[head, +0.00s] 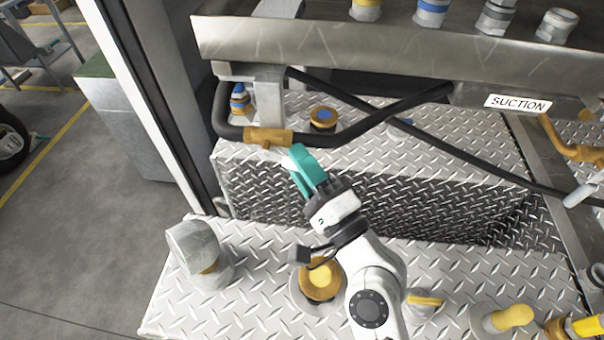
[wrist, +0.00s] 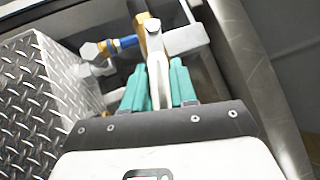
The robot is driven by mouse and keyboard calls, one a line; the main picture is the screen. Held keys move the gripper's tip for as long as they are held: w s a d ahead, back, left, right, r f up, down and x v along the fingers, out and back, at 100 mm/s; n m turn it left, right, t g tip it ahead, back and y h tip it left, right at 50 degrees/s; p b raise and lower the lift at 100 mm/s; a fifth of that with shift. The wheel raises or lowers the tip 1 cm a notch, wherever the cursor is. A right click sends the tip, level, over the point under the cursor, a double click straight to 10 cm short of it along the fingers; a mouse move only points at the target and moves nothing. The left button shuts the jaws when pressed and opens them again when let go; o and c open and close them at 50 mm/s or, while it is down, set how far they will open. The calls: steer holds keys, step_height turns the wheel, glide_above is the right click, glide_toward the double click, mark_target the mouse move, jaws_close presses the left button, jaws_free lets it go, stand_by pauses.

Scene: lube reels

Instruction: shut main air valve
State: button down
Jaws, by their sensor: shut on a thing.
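The main air valve shows in the head view as a brass body (head: 268,136) on a dark hose under the metal rail. In the wrist view its pale metal lever (wrist: 156,72) runs from a round bolt head by the brass body (wrist: 141,32) down between my fingers. My gripper (head: 297,168) has teal fingers and is shut on this lever, just below and right of the brass body in the head view. In the wrist view a finger of my gripper (wrist: 159,90) lies on each side of the lever. The lever's far end is hidden between the fingers.
A blue-and-brass fitting (head: 240,98) stands close left of the valve. A black hose (head: 400,112) crosses behind my gripper toward the SUCTION label (head: 517,103). Diamond-plate steps (head: 250,300) lie below, with capped fittings. Open floor (head: 80,250) is at left.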

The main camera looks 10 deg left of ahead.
steer(key=shift+a+f+m+t+b, duration=0.2)
steer(key=shift+f+m+t+b, duration=0.9)
steer(key=shift+b, duration=0.95)
steer(key=shift+r+m+b, duration=0.15)
steer(key=shift+m+b, duration=0.35)
steer(key=shift+b, duration=0.05)
steer(key=shift+a+m, duration=0.1)
steer(key=shift+m, duration=0.2)
steer(key=c, duration=1)
jaws_free()
steer(key=shift+r, duration=0.1)
steer(key=shift+b+v, duration=3.4)
steer(key=shift+v, duration=2)
